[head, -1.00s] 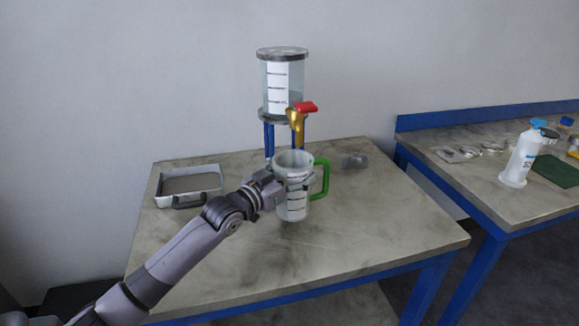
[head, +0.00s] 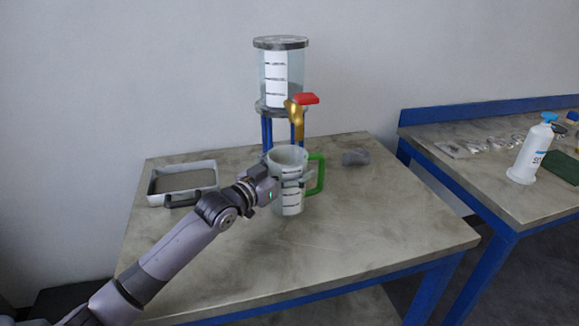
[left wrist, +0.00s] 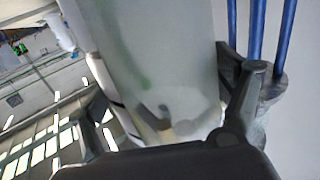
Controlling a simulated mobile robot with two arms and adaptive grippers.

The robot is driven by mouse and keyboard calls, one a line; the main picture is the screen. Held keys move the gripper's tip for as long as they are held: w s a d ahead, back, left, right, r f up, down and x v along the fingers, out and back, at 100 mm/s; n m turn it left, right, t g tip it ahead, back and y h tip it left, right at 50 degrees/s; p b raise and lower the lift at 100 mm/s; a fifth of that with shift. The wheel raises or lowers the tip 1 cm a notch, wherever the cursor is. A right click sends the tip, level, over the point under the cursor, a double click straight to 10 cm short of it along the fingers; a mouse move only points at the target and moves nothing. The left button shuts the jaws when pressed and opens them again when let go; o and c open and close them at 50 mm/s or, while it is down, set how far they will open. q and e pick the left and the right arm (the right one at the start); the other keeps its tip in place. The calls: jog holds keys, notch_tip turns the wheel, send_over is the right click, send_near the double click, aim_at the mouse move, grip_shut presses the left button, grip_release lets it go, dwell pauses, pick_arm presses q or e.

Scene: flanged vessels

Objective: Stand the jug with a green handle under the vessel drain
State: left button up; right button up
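The clear jug (head: 287,197) with its green handle (head: 318,175) is upright at the middle of the table, handle to the right. My left gripper (head: 285,180) has its fingers on both sides of the jug and is shut on it. In the left wrist view the jug (left wrist: 165,60) fills the space between the fingers. The flanged vessel (head: 279,78) stands behind on blue legs. Its brass drain (head: 296,121) with a red lever (head: 309,98) is above and behind the jug's mouth. Whether the jug's base touches the table is unclear. My right gripper is out of view.
A grey tray with a dark handle (head: 183,164) lies at the left on the table (head: 370,240). A second table (head: 480,183) on the right holds a white bottle (head: 529,155). The front right of the near table is clear.

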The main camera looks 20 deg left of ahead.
pick_arm(q)
jog(key=shift+o, duration=0.7)
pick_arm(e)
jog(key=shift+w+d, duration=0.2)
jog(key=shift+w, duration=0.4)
pick_arm(q)
jog(key=v, duration=1)
jog(key=shift+s+a+f+b, duration=0.1)
jog(key=shift+s+a+b, duration=0.05)
jog(key=shift+s+b, duration=0.2)
jog(key=shift+s+a, duration=0.25)
jog(key=shift+s, duration=0.3)
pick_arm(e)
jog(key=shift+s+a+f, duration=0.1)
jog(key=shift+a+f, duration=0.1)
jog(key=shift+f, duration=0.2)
pick_arm(q)
jog(key=shift+r, duration=0.2)
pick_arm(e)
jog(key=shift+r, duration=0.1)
